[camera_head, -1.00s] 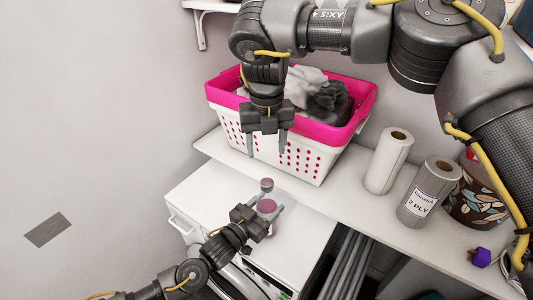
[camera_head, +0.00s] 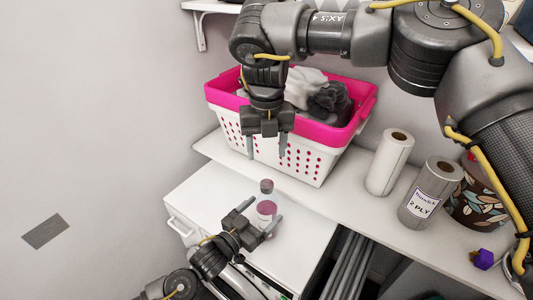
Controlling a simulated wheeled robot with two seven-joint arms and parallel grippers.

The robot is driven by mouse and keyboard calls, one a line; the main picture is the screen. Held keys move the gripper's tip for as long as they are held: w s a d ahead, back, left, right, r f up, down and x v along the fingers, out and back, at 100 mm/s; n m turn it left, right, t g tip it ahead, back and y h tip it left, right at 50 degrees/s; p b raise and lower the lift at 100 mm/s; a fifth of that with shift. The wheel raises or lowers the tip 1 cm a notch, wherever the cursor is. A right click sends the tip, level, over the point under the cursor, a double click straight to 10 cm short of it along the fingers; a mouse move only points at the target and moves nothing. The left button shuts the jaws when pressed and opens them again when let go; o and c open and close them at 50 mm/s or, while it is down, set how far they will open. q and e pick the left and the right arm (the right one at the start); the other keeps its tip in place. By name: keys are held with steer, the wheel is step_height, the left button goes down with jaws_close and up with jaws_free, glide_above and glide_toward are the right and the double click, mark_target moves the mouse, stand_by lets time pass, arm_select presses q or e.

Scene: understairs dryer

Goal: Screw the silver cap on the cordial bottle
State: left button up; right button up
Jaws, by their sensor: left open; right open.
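The cordial bottle (camera_head: 266,209), clear with pink contents, stands upright on the white dryer top. A small greyish-pink piece that looks like the silver cap (camera_head: 266,186) shows at its top; I cannot tell whether it is screwed down. My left gripper (camera_head: 261,214) is open, low at the near side of the bottle, with a finger on either side of its lower part in the picture. I cannot tell if it touches. My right gripper (camera_head: 267,149) is open and empty, pointing down, higher in the picture than the bottle, in front of the basket.
A pink-rimmed white laundry basket (camera_head: 310,128) with grey cloths stands on the shelf (camera_head: 310,193) behind. Two paper rolls, one white (camera_head: 388,163) and one labelled (camera_head: 428,192), a patterned pot (camera_head: 475,202) and a purple item (camera_head: 482,259) are to the right.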

arm_select(q)
steer(key=b+v, duration=0.2)
steer(key=v, duration=0.6)
arm_select(e)
step_height(320, 180, down, 2)
steer(key=shift+f, duration=0.2)
arm_select(q)
steer(key=shift+a, duration=0.15)
